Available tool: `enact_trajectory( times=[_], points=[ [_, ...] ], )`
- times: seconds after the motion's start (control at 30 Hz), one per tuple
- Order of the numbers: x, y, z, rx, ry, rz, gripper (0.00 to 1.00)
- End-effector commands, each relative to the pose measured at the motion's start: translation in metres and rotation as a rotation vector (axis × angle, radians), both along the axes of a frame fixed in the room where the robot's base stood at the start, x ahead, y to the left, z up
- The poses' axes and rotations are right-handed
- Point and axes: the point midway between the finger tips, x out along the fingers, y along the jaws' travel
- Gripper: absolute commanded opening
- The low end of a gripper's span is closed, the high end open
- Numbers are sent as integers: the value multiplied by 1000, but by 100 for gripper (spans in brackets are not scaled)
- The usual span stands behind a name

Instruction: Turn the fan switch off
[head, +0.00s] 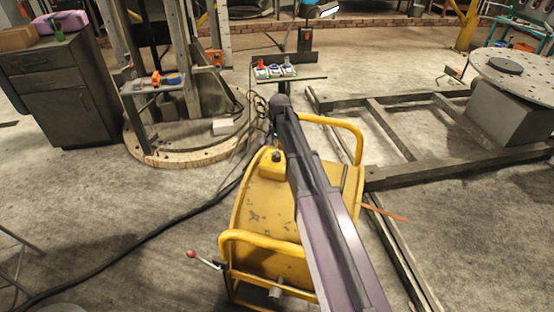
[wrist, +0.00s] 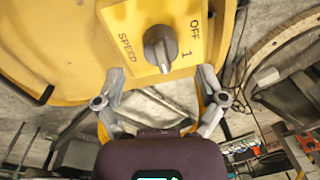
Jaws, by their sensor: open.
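The fan switch is a grey-black rotary knob (wrist: 159,48) on a yellow panel (wrist: 135,22) marked OFF, 1 and SPEED in the wrist view. Its ridge runs roughly up and down in that view; I cannot tell which mark it points at. My gripper (wrist: 160,80) is open and empty, its two fingers spread below and either side of the knob, with no contact visible. In the head view the yellow fan (head: 262,215) stands in the middle, with the small yellow switch box (head: 267,165) on top beside my arm. My gripper cannot be made out there.
A thin shelf with several switches and sockets (head: 275,70) stands behind the fan. Metal rails (head: 385,130) lie to its right. A round base (head: 190,140) and a dark cabinet (head: 60,95) are at left. A black cable (head: 130,245) crosses the floor.

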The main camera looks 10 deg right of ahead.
Motion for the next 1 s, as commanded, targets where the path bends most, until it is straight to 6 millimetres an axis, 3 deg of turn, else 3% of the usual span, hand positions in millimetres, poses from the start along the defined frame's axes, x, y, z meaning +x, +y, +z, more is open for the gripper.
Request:
enact_trajectory(
  times=[0.5, 1.0],
  points=[
    [1, 2, -38, 0, 0, 1, 90],
    [1, 3, -43, 0, 0, 2, 90]
  ],
)
